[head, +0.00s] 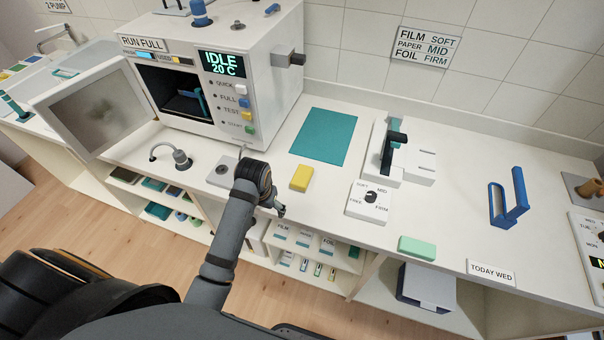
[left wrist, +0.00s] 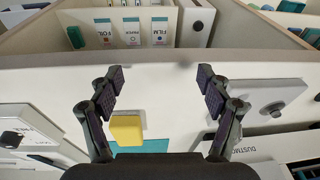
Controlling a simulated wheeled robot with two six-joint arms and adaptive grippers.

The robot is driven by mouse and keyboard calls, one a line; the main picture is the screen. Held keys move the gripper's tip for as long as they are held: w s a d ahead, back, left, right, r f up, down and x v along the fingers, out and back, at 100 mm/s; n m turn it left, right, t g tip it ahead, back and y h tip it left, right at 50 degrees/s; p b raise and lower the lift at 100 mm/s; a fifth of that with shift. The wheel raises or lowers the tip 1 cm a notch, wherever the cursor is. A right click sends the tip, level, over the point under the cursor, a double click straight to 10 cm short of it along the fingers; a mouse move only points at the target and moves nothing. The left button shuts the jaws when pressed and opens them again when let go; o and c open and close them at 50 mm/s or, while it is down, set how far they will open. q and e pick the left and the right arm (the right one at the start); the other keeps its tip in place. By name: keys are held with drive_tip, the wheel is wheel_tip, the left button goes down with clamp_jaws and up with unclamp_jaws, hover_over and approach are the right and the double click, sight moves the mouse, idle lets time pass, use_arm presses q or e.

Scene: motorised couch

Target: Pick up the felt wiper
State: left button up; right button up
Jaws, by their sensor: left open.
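The frames do not settle which block is the felt wiper. A yellow block (head: 301,178) lies on the white counter in front of the teal mat (head: 326,137). A pale green block (head: 417,248) lies at the counter's front edge, further right. My left gripper (head: 279,209) is over the front of the counter, just nearer to me than the yellow block. In the left wrist view my left gripper (left wrist: 165,75) is open and empty, with bare counter between its fingertips. The yellow block (left wrist: 127,130) shows there beside one finger, apart from the fingertips. My right gripper is not in view.
A white machine (head: 225,75) with an open door stands at the back left. A dial box (head: 369,200) and a white fixture with a black lever (head: 393,150) stand right of the yellow block. A blue stand (head: 509,200) is further right. Labelled shelves (head: 305,240) lie below the counter.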

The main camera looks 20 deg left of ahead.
use_arm(q)
drive_tip(key=shift+g, duration=0.5)
drive_tip(key=w+d+r, duration=0.1)
drive_tip(key=w, duration=0.2)
drive_tip(key=w+d+r, duration=0.1)
drive_tip(key=w, duration=0.1)
drive_tip(key=w+d+r, duration=0.1)
drive_tip(key=w, duration=0.2)
drive_tip(key=shift+w+r, duration=0.25)
drive_tip(key=shift+w, duration=0.05)
drive_tip(key=w+d+r+g, duration=0.1)
drive_tip(key=w+d+r, duration=0.2)
drive_tip(key=w+r, duration=0.25)
drive_tip(key=p, duration=0.2)
hover_over(301, 178)
drive_tip(key=shift+m+h, duration=0.3)
wheel_tip(301, 178, down, 4)
drive_tip(key=shift+s+a, duration=0.1)
drive_tip(key=shift+f, duration=0.65)
wheel_tip(301, 178, down, 4)
drive_tip(key=shift+p, duration=0.65)
drive_tip(key=shift+w+f, duration=0.2)
drive_tip(key=shift+f, duration=0.15)
drive_tip(key=c, duration=1.2)
drive_tip(key=shift+r, duration=0.15)
drive_tip(key=shift+c, duration=0.2)
